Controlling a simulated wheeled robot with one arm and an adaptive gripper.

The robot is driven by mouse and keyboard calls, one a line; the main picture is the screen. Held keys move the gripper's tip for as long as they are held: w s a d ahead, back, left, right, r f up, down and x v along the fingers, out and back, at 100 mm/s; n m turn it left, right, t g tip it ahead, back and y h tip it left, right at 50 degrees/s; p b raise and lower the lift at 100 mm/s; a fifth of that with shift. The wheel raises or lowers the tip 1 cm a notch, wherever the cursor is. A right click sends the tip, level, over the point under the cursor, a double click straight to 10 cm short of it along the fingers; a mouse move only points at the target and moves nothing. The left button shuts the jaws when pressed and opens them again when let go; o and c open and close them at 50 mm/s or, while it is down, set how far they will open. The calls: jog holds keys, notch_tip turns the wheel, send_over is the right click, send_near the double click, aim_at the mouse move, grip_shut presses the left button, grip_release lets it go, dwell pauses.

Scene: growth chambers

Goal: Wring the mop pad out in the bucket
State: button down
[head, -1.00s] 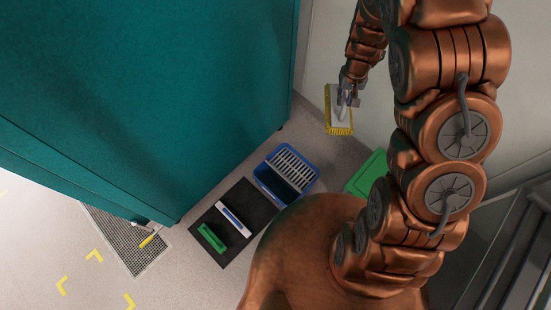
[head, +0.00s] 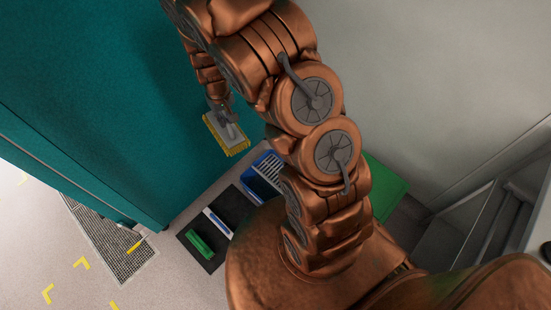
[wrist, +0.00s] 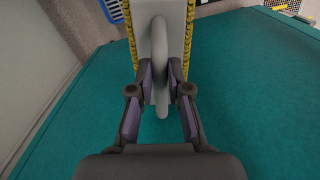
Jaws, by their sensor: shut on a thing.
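The mop pad (head: 228,131) is a grey plate with a yellow fringe, held up in front of the teal cabinet in the head view. It also shows in the wrist view (wrist: 175,18), with its grey loop handle (wrist: 160,65) between the fingers. My gripper (head: 222,112) is shut on that handle; in the wrist view its fingers (wrist: 160,88) press from both sides. The blue bucket (head: 262,172) with a slatted grey grid stands on the floor below and to the right of the pad, partly hidden by my arm. The pad is apart from the bucket.
A black mat (head: 213,258) beside the bucket carries a green brush-like block (head: 199,245) and a white-and-blue bar (head: 217,223). A green box (head: 386,187) stands right of my arm. The teal cabinet (head: 110,90) fills the left. A floor grate (head: 100,240) lies at lower left.

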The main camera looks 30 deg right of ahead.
jog(key=s+d+f+n+b, duration=0.1)
jog(key=d+f+b, duration=0.6)
jog(key=f+b, duration=0.4)
jog(key=s+d+f+b, duration=0.2)
jog(key=d+f+b, duration=0.4)
jog(key=f+b, duration=0.6)
jog(key=s+d+f+n+b, duration=0.1)
jog(key=s+d+f+b, duration=0.1)
jog(key=d+f+b, duration=0.5)
notch_tip(320, 180, down, 7)
jog(key=b, duration=0.4)
jog(key=shift+s+d+n+b, duration=0.25)
jog(key=shift+d+n+b, duration=0.05)
jog(key=shift+b, duration=0.1)
jog(key=shift+f, duration=0.15)
notch_tip(320, 180, down, 12)
jog(key=b, duration=0.3)
jog(key=shift+f, duration=0.25)
jog(key=shift+p, duration=0.6)
dwell(2.0)
